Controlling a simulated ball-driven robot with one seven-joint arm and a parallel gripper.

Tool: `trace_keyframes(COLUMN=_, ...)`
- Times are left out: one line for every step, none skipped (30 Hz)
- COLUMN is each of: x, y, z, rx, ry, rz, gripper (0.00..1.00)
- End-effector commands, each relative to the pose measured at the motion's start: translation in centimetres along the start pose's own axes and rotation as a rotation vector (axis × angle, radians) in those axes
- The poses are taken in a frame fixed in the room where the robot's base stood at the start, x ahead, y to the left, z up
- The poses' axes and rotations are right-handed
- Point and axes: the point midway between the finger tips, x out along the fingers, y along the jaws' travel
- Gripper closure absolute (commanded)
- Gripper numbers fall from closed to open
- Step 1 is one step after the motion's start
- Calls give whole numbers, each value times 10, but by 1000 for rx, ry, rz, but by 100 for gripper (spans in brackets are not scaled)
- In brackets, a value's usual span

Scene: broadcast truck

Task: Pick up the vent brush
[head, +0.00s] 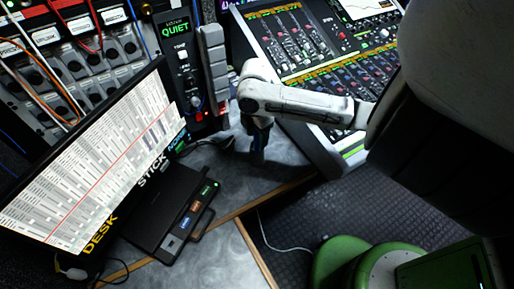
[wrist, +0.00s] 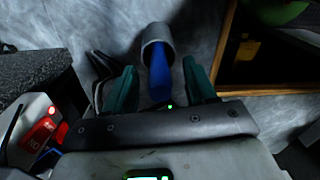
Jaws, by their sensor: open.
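In the wrist view, a slim blue piece (wrist: 160,75), which looks like the vent brush, lies between my fingers. Its far end meets a round grey cup-like part (wrist: 157,38); I cannot tell whether that is part of the brush or a holder. My gripper (wrist: 159,68) is open, with one green finger on each side of the blue piece and a gap on both sides. In the head view, my gripper (head: 258,140) points down over the grey desk, next to the mixing console. The brush is hard to make out there, mostly hidden by the gripper.
A mixing console (head: 318,60) stands right of the gripper. A grey handset (head: 214,62) on a panel stands to its left. A monitor (head: 95,160) and a black button box (head: 170,215) are further left. Black cable loops (wrist: 98,75) lie beside the left finger. The desk's wooden edge (head: 262,195) is near.

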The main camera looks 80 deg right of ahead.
Motion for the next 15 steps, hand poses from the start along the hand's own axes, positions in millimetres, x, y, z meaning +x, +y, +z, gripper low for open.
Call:
trace_keyframes(x=7, y=0, z=-1, rx=2, ry=2, rz=-2, gripper=44)
trace_keyframes(x=11, y=0, z=0, rx=2, ry=1, rz=-1, gripper=44)
trace_keyframes(x=15, y=0, z=-1, rx=0, ry=1, rz=-1, gripper=44)
trace_keyframes(x=17, y=0, z=-1, rx=-1, ry=1, rz=-1, gripper=44)
trace_keyframes(x=19, y=0, z=-1, rx=-1, ry=1, rz=-1, gripper=44)
trace_keyframes(x=20, y=0, z=0, rx=-1, ry=1, rz=0, gripper=44)
trace_keyframes(x=21, y=0, z=0, rx=-1, ry=1, rz=0, gripper=44)
trace_keyframes(x=22, y=0, z=0, rx=-1, ry=1, rz=1, gripper=44)
trace_keyframes(x=22, y=0, z=0, rx=-1, ry=0, rz=1, gripper=44)
trace_keyframes(x=22, y=0, z=0, rx=-1, ry=0, rz=1, gripper=44)
trace_keyframes(x=22, y=0, z=0, rx=-1, ry=0, rz=1, gripper=44)
trace_keyframes(x=21, y=0, z=0, rx=-1, ry=0, rz=1, gripper=44)
trace_keyframes(x=21, y=0, z=0, rx=-1, ry=0, rz=1, gripper=44)
trace_keyframes(x=21, y=0, z=0, rx=-1, ry=0, rz=1, gripper=47)
trace_keyframes(x=21, y=0, z=0, rx=-1, ry=0, rz=1, gripper=51)
